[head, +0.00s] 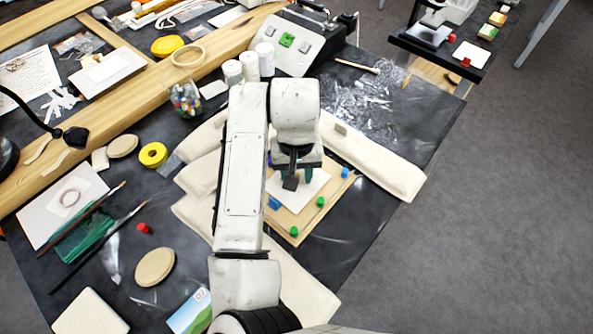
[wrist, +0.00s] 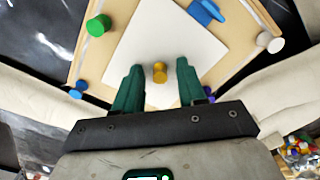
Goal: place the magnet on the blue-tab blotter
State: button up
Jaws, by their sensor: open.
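The white blotter (wrist: 150,38) lies on a wooden board, with a blue tab (wrist: 207,10) at one edge. In the head view the blotter (head: 312,186) is partly hidden by my gripper, and its blue tab (head: 274,203) shows at the left. A small yellow magnet (wrist: 160,72) is between my gripper's green fingers in the wrist view, over the near part of the blotter. My gripper (wrist: 159,68) is open, with a gap on both sides of the magnet. The magnet appears to stand on the sheet; its contact is hard to see. In the head view my arm hides it.
The wooden board (head: 299,226) carries green (head: 320,201) and blue (head: 344,172) magnets near its edges; a purple one (wrist: 208,93) sits beside my finger. Long beige cushions (head: 385,172) surround the board. A red magnet (head: 143,228) lies apart on the dark table.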

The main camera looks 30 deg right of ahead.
notch_tip(320, 180, up, 12)
jog(key=shift+r, duration=0.15)
dwell(0.5)
